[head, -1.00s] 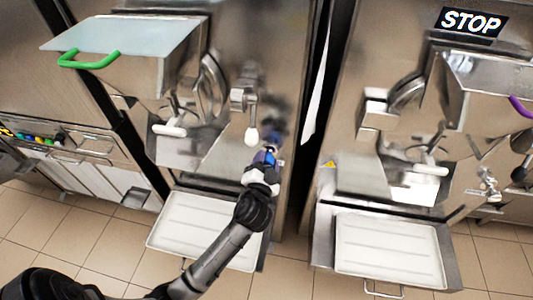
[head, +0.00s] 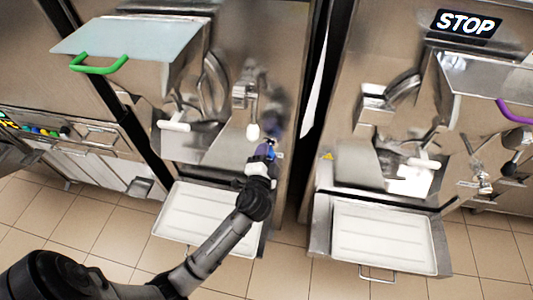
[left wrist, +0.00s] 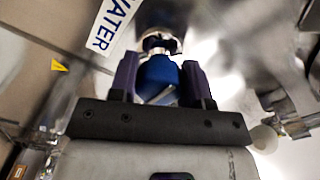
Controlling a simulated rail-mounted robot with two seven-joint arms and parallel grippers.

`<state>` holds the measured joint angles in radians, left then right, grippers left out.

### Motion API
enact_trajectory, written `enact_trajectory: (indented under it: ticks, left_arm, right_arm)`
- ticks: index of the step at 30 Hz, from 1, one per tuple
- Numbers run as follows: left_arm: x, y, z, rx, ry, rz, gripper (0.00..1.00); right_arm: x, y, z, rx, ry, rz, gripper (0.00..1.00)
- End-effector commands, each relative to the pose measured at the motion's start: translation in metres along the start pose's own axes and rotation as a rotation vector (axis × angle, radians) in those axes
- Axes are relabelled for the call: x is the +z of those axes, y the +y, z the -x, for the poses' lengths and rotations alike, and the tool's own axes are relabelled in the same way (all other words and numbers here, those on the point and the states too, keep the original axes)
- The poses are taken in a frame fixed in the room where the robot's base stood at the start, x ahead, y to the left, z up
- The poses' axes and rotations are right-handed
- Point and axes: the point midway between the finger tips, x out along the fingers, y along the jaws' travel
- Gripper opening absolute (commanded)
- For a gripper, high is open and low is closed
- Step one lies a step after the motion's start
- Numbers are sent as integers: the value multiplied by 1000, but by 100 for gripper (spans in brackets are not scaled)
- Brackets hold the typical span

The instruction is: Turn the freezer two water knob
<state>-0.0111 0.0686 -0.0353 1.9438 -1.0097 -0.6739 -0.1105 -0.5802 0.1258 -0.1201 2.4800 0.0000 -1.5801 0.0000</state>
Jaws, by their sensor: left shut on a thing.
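The blue water knob (left wrist: 158,76) sits between the two fingers of my left gripper (left wrist: 160,82) in the left wrist view. The fingers are shut on its sides. A metal stem shows beyond the knob, and a white label reading WATER (left wrist: 110,25) is beside it. In the head view, my left gripper (head: 266,150) is at the front of the middle freezer (head: 225,150), the one with the green handle, low on its right side. The knob is mostly hidden by the gripper there. My right gripper is not in view.
A spigot with a white tip (head: 252,131) hangs just above my left gripper. A white tray (head: 200,222) lies below it. Another freezer with a purple handle (head: 514,112) stands to the right, past a dark gap. Tiled floor (head: 100,225) is in front.

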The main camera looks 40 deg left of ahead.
Motion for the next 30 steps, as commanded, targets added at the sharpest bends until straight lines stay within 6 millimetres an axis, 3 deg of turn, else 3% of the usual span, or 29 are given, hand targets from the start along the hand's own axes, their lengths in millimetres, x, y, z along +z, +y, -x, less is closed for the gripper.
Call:
enact_trajectory:
  ticks: [5,6,13,23,30]
  left_arm:
    - [0,0,0,-1,1,0,20]
    - [0,0,0,-1,1,0,47]
    - [0,0,0,0,1,0,69]
    - [0,0,5,1,0,1,69]
    - [0,2,43,4,-1,3,69]
  right_arm:
    - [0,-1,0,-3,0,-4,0]
    - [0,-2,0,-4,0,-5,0]
    - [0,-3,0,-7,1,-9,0]
    - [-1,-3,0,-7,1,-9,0]
    - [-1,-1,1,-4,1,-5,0]
